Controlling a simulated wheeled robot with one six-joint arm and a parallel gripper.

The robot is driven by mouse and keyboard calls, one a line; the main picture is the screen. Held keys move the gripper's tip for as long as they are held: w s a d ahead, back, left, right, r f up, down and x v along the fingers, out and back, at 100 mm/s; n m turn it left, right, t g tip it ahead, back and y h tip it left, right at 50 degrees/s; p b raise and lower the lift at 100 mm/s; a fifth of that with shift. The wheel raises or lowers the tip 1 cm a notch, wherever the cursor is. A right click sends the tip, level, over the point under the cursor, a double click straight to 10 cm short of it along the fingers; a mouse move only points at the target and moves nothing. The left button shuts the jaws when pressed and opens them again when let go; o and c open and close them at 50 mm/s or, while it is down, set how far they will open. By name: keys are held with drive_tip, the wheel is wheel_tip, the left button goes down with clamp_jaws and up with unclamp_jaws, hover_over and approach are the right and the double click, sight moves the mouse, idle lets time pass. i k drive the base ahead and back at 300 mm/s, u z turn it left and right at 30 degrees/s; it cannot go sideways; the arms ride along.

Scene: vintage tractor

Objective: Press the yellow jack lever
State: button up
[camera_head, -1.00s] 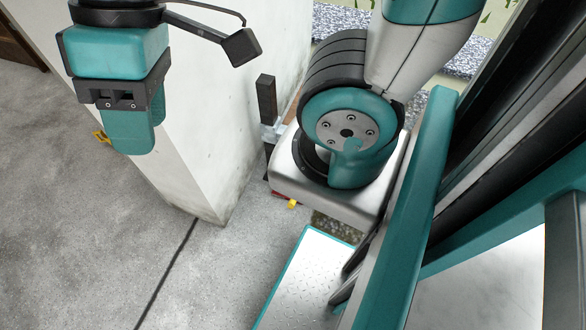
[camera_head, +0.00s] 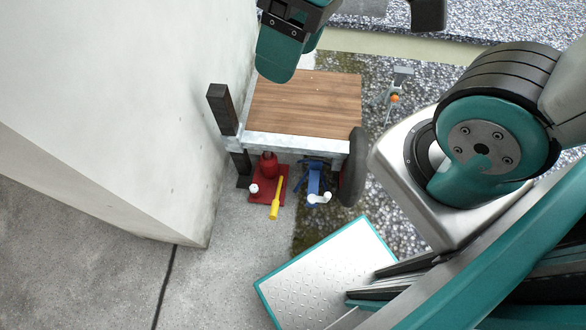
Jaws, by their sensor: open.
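The yellow jack lever (camera_head: 276,198) sticks out toward the front from a red jack (camera_head: 267,167). The jack's red base (camera_head: 262,191) rests on the concrete floor, beside the front edge of a wood-topped trailer bed. My gripper (camera_head: 290,50) is at the top of the view, above the far part of the trailer, well apart from the lever. Its teal fingers point down and overlap each other in this view. It holds nothing that I can see.
The trailer bed (camera_head: 305,105) has a dark wheel (camera_head: 353,168) on its right and a dark post (camera_head: 222,108) on its left. A blue device (camera_head: 314,180) stands right of the jack. A white wall (camera_head: 110,100) is on the left. Concrete in front is open.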

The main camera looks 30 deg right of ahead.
sight(273, 211)
drive_tip(key=u, duration=0.15)
drive_tip(key=k, duration=1.05)
drive_tip(key=u, duration=0.25)
drive_tip(key=i, duration=0.65)
drive_tip(key=z, duration=0.5)
drive_tip(key=k, duration=0.35)
drive_tip(key=u, duration=0.3)
